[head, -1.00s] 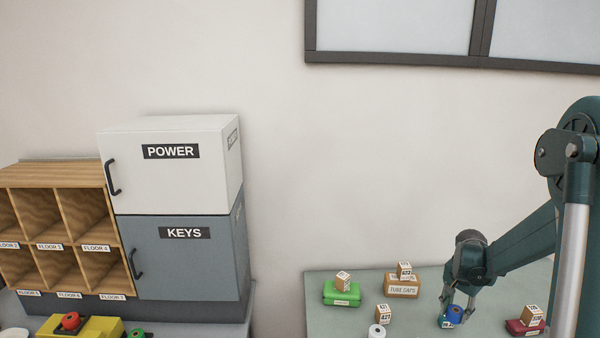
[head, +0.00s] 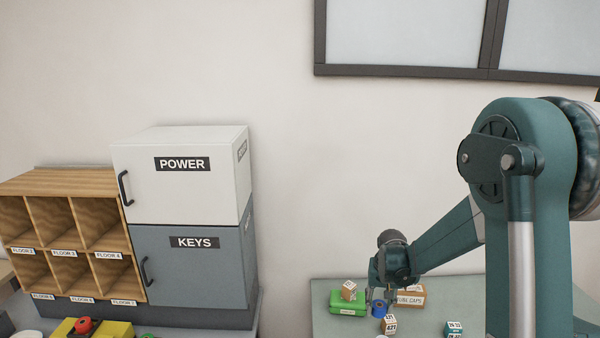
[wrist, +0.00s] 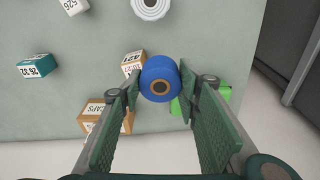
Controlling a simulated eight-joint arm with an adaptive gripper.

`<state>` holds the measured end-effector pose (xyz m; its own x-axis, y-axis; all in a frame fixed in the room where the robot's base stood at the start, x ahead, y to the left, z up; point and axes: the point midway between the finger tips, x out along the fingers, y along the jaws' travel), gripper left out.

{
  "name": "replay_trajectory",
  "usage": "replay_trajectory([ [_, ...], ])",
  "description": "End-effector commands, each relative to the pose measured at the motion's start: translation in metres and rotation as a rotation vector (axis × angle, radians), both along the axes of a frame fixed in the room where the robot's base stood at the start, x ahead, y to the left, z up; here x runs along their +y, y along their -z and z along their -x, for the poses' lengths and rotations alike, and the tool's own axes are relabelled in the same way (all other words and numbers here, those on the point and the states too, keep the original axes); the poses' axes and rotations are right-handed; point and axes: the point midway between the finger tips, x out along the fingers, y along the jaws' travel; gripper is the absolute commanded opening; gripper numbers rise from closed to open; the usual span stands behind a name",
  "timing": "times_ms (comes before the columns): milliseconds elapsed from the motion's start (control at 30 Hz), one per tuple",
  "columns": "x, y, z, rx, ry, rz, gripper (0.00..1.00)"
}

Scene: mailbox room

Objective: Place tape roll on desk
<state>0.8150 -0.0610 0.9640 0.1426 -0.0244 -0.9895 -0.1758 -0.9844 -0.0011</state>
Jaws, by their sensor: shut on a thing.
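A blue tape roll (head: 379,309) with an orange-brown core is gripped between the fingertips of my gripper (head: 381,297). In the wrist view the blue roll (wrist: 160,78) sits between both fingertips (wrist: 160,82), its round face toward the camera. It is over the grey-green desk (head: 425,322); whether it touches the desk top is hard to tell. A white roll (wrist: 150,6) lies on the desk, cut by the top edge of the wrist view.
Near my gripper stand a green box (head: 346,309) with a small carton (head: 349,290) on it, a brown tube-caps box (head: 411,296), and a numbered carton (head: 389,326). A teal box (head: 454,328) is right. The KEYS cabinet (head: 190,270) stands left on another surface.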

Motion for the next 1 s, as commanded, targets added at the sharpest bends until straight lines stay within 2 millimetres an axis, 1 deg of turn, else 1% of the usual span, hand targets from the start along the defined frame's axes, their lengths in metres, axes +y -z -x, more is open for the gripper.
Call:
replay_trajectory([
  [33, 0.014, -0.003, -0.001, -0.001, -0.034, 0.0, 0.19],
  [100, 0.029, -0.004, -0.002, -0.002, -0.078, 0.001, 0.19],
  [200, 0.045, -0.005, -0.003, -0.003, -0.125, 0.002, 0.19],
  [300, 0.055, -0.005, -0.003, -0.004, -0.157, 0.001, 0.19],
  [467, 0.061, -0.005, -0.003, -0.005, -0.177, 0.001, 0.19],
  [767, 0.062, -0.005, -0.003, -0.005, -0.178, 0.002, 0.19],
  [1000, 0.061, 0.003, -0.003, -0.005, -0.177, 0.001, 0.19],
])
